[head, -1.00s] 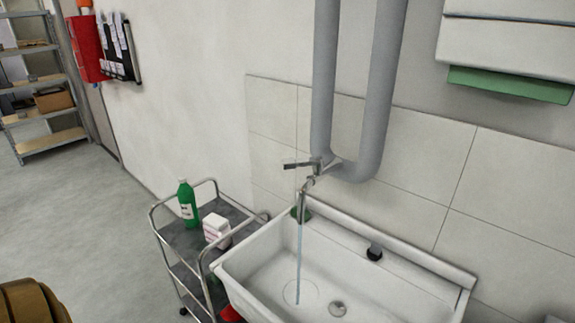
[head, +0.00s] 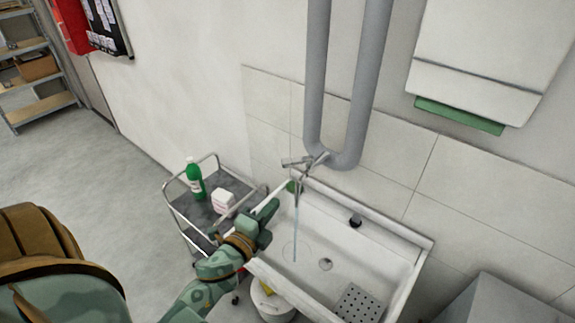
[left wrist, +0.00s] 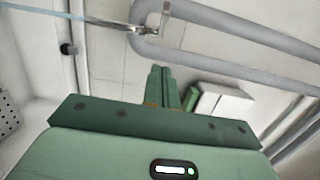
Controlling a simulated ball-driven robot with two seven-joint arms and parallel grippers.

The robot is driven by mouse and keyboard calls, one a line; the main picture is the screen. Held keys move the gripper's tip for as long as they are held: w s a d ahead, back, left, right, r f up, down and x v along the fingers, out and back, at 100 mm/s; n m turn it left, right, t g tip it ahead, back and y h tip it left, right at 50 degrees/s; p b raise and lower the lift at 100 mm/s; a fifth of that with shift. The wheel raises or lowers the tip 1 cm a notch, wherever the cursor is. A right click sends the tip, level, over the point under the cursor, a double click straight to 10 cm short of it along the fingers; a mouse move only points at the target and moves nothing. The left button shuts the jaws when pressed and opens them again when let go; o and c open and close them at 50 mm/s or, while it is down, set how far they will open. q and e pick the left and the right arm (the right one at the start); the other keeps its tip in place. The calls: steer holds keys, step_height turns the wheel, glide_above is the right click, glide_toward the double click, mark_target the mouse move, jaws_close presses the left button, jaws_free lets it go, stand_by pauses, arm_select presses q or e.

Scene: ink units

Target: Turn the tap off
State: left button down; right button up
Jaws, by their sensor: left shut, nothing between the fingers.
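The tap (head: 310,163) sits on the wall above the white sink (head: 372,222), at the bend of a grey U-shaped pipe. Its lever points left in the head view. A thin stream of water (head: 295,232) runs from its spout into the basin. The tap also shows at the top of the left wrist view (left wrist: 150,32), with the stream crossing the upper left. My left gripper (head: 270,212) is shut and empty, at the sink's left rim, below and left of the tap and apart from it. Its shut fingers show in the left wrist view (left wrist: 161,75). My right gripper is out of view.
A metal trolley (head: 177,207) with a green bottle (head: 195,180) and a white box (head: 223,201) stands left of the sink. A white bucket (head: 272,303) is below the sink's front. A dispenser (head: 490,60) hangs at upper right. Above the basin is clear.

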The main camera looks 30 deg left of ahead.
arm_select(q)
steer(key=p, duration=0.1)
glide_toward(296, 165)
steer(key=w+d, duration=0.2)
steer(key=d, duration=0.1)
steer(key=w+a, duration=0.2)
steer(key=w, duration=0.1)
steer(key=shift+a+r, duration=0.1)
steer(key=shift+a, duration=0.2)
steer(key=shift+w+a, duration=0.4)
steer(key=shift+a, duration=0.05)
